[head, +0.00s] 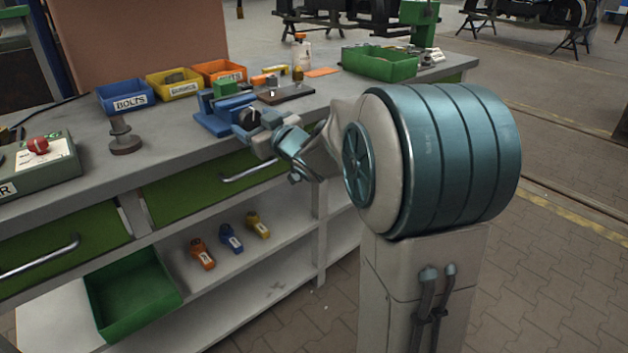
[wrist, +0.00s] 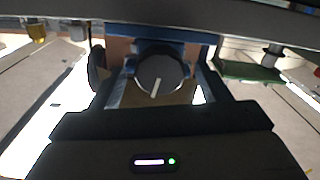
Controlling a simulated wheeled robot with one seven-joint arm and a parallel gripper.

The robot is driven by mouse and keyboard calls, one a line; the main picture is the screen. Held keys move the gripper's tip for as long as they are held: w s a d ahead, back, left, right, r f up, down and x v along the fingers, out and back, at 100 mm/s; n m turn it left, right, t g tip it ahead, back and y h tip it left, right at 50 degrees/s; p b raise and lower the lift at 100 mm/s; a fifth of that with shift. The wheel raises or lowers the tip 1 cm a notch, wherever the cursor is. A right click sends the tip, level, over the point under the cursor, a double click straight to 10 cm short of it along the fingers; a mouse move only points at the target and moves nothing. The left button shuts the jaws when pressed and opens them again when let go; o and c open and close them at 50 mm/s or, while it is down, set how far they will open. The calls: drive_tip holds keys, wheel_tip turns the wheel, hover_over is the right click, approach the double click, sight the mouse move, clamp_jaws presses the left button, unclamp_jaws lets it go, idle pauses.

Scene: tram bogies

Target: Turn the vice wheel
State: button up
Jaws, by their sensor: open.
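The blue vice (head: 213,124) stands on the bench near its front edge. Its round dark wheel (head: 247,117) faces my arm. In the wrist view the wheel (wrist: 163,70) is near the middle, with a white mark pointing down and slightly left. My gripper (head: 257,128) is at the front of the wheel, with its fingers to either side of it. In the wrist view my open gripper (wrist: 160,92) frames the wheel. I cannot tell whether the fingers touch its rim. My own arm hides part of the vice's right side in the head view.
Bins of parts, including a blue one (head: 124,97) and a yellow one (head: 173,84), stand behind the vice. A green crate (head: 379,66) is at the right end. A drawer handle (head: 250,170) juts out below.

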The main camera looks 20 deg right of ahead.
drive_tip(key=s+d+r+m+g+h+p, duration=0.25)
drive_tip(key=s+h+p, duration=0.2)
drive_tip(key=s, duration=0.25)
drive_tip(key=s+d+r+m+g+h+p, duration=0.1)
drive_tip(key=s+d+m+g+h+p, duration=0.15)
drive_tip(key=s+d+p, duration=0.4)
drive_tip(key=s+a+g+p, duration=0.3)
drive_tip(key=s, duration=0.4)
drive_tip(key=s+a+m+g+p, duration=0.1)
drive_tip(key=s+a+g+p, duration=0.3)
drive_tip(key=s, duration=0.4)
drive_tip(key=shift+r, duration=0.45)
drive_tip(key=shift+s, duration=0.1)
